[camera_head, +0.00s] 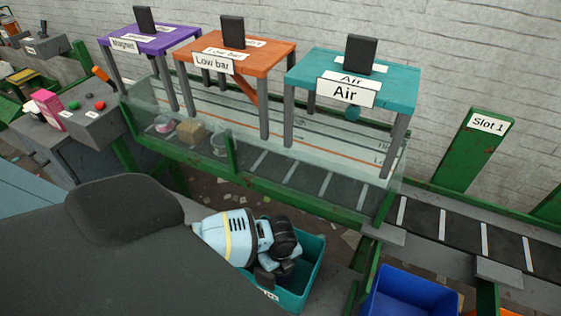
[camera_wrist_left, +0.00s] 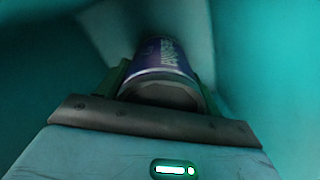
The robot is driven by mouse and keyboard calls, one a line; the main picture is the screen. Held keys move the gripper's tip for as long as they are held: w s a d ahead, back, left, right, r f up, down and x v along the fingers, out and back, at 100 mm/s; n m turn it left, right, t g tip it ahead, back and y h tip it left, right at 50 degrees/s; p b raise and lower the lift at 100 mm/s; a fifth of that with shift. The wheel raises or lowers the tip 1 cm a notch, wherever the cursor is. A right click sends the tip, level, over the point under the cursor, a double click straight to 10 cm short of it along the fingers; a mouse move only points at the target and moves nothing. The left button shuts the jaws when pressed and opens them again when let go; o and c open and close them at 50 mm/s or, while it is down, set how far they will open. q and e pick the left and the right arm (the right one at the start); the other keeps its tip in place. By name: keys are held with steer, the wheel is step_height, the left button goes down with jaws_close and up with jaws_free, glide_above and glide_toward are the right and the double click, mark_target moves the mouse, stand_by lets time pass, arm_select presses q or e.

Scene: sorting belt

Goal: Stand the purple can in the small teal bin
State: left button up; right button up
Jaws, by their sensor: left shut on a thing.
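The purple can (camera_wrist_left: 163,58) shows in the left wrist view, with pale lettering on its side and a grey end towards the camera. My left gripper (camera_head: 272,272) reaches down into the small teal bin (camera_head: 313,262) in the head view. It is shut on the can; green finger parts show beside the can in the wrist view. Teal bin walls (camera_wrist_left: 265,60) surround the can there. In the head view the can is hidden by my gripper and the bin. I cannot tell whether the can touches the bin floor. My right gripper is in neither view.
A blue bin (camera_head: 405,293) stands to the right of the teal one. Behind runs the belt (camera_head: 455,228) with clear side panels, a cardboard box (camera_head: 192,131) and a clear jar (camera_head: 219,143). Purple (camera_head: 150,42), orange (camera_head: 272,56) and teal (camera_head: 392,92) gates span it.

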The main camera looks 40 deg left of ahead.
arm_select(q)
steer(key=shift+f, duration=0.15)
steer(key=o, duration=1)
steer(key=shift+c, duration=0.2)
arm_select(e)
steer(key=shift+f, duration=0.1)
arm_select(q)
steer(key=shift+r, duration=0.25)
step_height(320, 180, up, 11)
steer(key=shift+f+p, duration=0.1)
steer(key=shift+p, duration=1.05)
steer(key=shift+r, duration=0.5)
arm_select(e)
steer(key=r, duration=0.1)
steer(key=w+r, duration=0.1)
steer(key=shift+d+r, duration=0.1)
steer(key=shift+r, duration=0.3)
